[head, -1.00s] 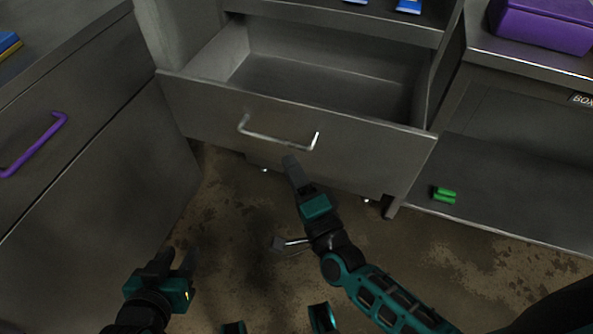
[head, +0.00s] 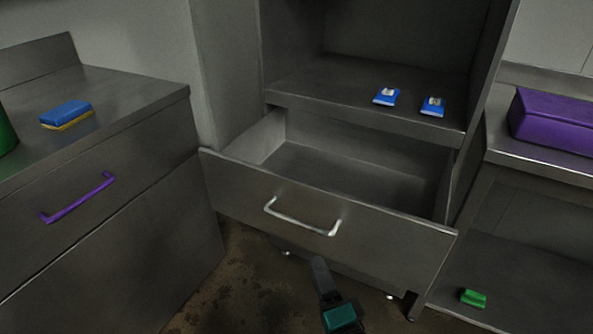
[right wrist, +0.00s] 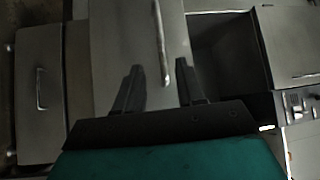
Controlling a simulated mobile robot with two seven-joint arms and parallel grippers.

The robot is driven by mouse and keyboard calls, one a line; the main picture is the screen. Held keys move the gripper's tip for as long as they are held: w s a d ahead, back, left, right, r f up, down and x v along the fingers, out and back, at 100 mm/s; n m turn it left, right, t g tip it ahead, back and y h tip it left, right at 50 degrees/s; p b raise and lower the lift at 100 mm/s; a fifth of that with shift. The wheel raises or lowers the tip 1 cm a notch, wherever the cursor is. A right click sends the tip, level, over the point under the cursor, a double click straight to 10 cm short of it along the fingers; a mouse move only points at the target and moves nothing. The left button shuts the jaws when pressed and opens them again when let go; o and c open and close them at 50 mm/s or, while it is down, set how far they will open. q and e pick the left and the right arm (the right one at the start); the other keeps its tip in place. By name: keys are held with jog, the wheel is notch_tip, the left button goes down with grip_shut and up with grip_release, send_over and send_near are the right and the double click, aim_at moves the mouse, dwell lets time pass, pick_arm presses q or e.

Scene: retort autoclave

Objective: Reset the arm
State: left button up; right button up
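My right gripper (head: 319,265) is at the bottom of the head view, in front of and below the handle of the open drawer. In the right wrist view its two fingers (right wrist: 160,88) stand apart with nothing between their tips. The drawer's pale bar handle (head: 302,220) is free of the gripper. The handle also shows beyond the fingers in the right wrist view (right wrist: 160,42). The grey drawer (head: 325,215) is pulled out and its visible inside is empty. My left gripper is outside both current views.
Two blue-and-white packets (head: 386,97) lie on the shelf above the drawer. A counter (head: 125,90) at left holds a blue-and-yellow sponge (head: 67,114). A purple box (head: 556,122) sits on the right bench. A green object (head: 473,298) lies on its lower shelf.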

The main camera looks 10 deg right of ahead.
pick_arm(q)
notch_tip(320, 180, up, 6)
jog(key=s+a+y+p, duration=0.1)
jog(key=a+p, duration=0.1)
jog(key=p, duration=0.8)
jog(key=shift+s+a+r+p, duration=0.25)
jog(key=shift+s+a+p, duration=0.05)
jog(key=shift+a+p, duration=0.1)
pick_arm(e)
jog(key=s+d+n+g+h, duration=0.1)
jog(key=s+d+n+g, duration=0.3)
jog(key=n, duration=0.4)
jog(key=s+d+r+n+g+h, duration=0.1)
jog(key=s+d+n+g, duration=0.3)
jog(key=s+n, duration=0.3)
jog(key=shift+s+d+r+n, duration=0.2)
jog(key=shift+d+n, duration=0.25)
jog(key=shift+n, duration=0.45)
jog(key=shift+c, duration=0.5)
